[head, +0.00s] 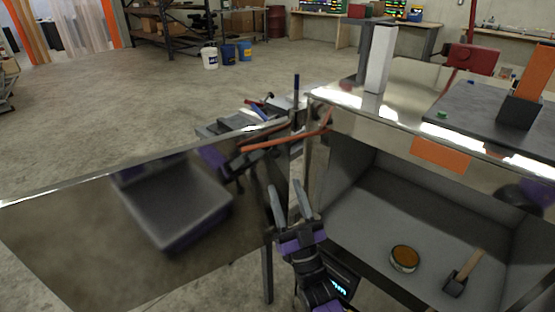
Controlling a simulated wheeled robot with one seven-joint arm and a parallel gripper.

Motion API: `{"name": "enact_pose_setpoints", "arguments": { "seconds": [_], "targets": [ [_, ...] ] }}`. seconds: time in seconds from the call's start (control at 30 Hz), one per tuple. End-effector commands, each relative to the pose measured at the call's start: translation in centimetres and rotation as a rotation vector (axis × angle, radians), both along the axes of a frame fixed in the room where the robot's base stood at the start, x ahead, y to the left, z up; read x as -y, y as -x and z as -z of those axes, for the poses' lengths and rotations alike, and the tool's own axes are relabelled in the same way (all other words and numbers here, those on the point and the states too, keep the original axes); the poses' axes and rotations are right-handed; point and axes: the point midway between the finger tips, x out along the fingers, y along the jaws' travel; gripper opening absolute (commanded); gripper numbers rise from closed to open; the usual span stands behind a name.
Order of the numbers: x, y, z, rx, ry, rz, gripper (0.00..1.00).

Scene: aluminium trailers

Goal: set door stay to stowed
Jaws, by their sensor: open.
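An open metal door (60,235) with a mirror-like face stands out to the left of a metal cabinet (345,110). A thin orange-red bar (280,143), which looks like the door stay, runs from near the door's top edge to the cabinet's left front corner, where it bends upward. Whether either end is latched is too small to tell. My gripper (286,188) is open and empty, its fingers pointing up, below the bar and in front of the gap between door and cabinet. It appears apart from the bar.
The cabinet's open compartment holds a round tin (404,258) and a small mallet (464,272). An orange label (441,154) is on its front. A pale post (380,58) and a dark plate (480,118) are on top.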

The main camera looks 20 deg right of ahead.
Motion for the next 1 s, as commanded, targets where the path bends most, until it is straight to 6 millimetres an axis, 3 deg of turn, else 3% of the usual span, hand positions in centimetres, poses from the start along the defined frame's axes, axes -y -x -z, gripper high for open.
{"name": "enact_pose_setpoints", "arguments": {
  "seconds": [0.5, 0.9, 1.0],
  "targets": [
    [-0.7, -4.6, -5.0, 0.003, -0.001, -0.002, 0.46],
    [-0.8, -5.2, -5.4, 0.002, -0.002, -0.001, 0.46],
    [-0.8, -5.2, -5.4, 0.002, -0.002, -0.001, 0.29]
  ]
}}
